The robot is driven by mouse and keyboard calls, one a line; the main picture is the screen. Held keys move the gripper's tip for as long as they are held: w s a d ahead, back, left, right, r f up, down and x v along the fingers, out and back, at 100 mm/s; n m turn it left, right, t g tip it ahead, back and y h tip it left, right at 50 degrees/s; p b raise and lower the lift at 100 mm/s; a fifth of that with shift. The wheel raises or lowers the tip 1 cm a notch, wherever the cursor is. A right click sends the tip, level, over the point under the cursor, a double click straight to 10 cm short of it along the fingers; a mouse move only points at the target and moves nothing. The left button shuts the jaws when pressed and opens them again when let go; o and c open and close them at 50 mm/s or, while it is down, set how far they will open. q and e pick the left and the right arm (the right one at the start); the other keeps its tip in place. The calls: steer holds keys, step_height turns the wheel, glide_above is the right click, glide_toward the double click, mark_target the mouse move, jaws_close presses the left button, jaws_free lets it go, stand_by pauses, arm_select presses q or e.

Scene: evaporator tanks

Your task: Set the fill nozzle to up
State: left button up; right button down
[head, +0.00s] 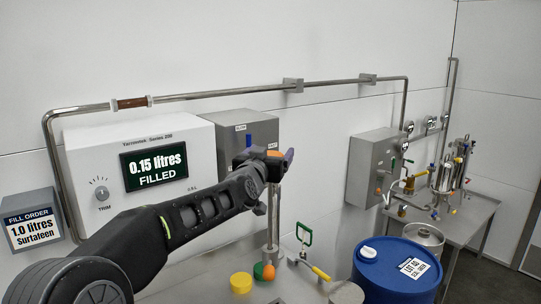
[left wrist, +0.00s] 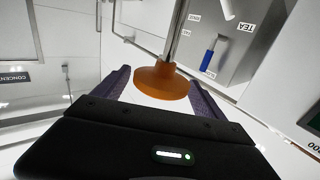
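My left gripper (head: 272,155) is at the top of a vertical steel post (head: 272,215), in front of the grey wall box. In the left wrist view, the gripper (left wrist: 160,86) has its two purple fingers spread on either side of a round orange knob (left wrist: 160,80). The knob sits on the end of a metal rod (left wrist: 179,35), which I take to be the fill nozzle's. My right gripper is in neither view.
A white filler unit (head: 130,160) reads 0.15 litres filled. A sign (head: 30,220) reads fill order 1.0 litres. A yellow cap (head: 241,282) and a green-handled valve (head: 304,235) are on the bench below. A blue drum (head: 395,270) stands at the right.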

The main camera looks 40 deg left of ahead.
arm_select(q)
steer(key=shift+o, duration=0.3)
steer(key=shift+f, duration=0.15)
steer(key=shift+s+d, duration=0.1)
steer(key=shift+s, duration=0.2)
steer(key=b+v, duration=0.1)
steer(key=v, duration=0.6)
